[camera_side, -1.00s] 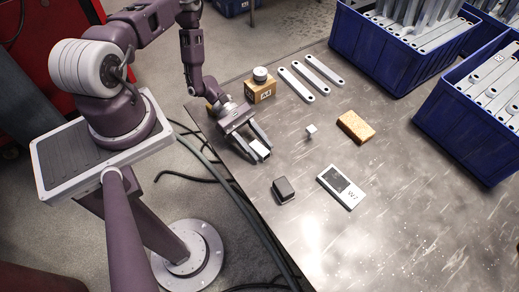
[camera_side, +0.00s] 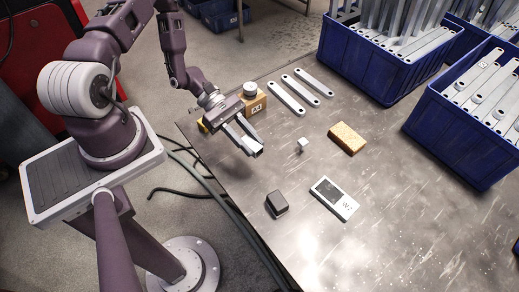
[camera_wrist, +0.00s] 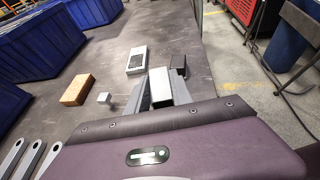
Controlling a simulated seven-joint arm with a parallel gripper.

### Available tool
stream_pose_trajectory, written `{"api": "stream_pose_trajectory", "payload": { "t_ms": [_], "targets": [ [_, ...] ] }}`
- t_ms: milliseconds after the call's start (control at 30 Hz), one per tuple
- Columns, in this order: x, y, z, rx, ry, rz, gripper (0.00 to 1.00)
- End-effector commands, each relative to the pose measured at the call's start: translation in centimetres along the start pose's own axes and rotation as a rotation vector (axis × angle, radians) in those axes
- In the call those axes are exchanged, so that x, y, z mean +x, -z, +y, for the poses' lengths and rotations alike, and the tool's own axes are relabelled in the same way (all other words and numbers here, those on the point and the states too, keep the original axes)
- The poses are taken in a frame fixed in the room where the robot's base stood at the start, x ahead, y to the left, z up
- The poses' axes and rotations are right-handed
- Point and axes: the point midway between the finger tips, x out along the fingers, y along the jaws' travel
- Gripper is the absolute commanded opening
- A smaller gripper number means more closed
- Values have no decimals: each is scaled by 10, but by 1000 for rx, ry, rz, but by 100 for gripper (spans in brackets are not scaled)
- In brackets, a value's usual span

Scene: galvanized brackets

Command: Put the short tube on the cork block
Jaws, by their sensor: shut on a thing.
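The short tube (camera_side: 257,152) is a pale grey, square-section piece between the fingertips of my gripper (camera_side: 250,146). My gripper is shut on it and holds it a little above the near left part of the table. In the wrist view the tube (camera_wrist: 160,83) points away between the two fingers (camera_wrist: 160,92). The cork block (camera_side: 347,138) is a tan, speckled block lying flat on the table to the right of my gripper. Its top is bare. It also shows at the left in the wrist view (camera_wrist: 77,90).
A small grey piece (camera_side: 303,145) stands between my gripper and the cork block. A dark block (camera_side: 277,204) and a flat panelled plate (camera_side: 334,198) lie nearer. Blue bins (camera_side: 462,140) stand right.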

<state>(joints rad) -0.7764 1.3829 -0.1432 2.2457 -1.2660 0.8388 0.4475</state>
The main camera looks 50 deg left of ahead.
Motion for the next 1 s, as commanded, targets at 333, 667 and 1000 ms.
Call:
{"api": "stream_pose_trajectory", "payload": {
  "t_ms": [333, 667, 1000],
  "targets": [
    [7, 0, 30, -17, -43, 0, 0],
    [66, -24, 186, -127, -319, -5, 0],
    [123, -91, 273, -232, -561, -2, 0]
  ]
}}
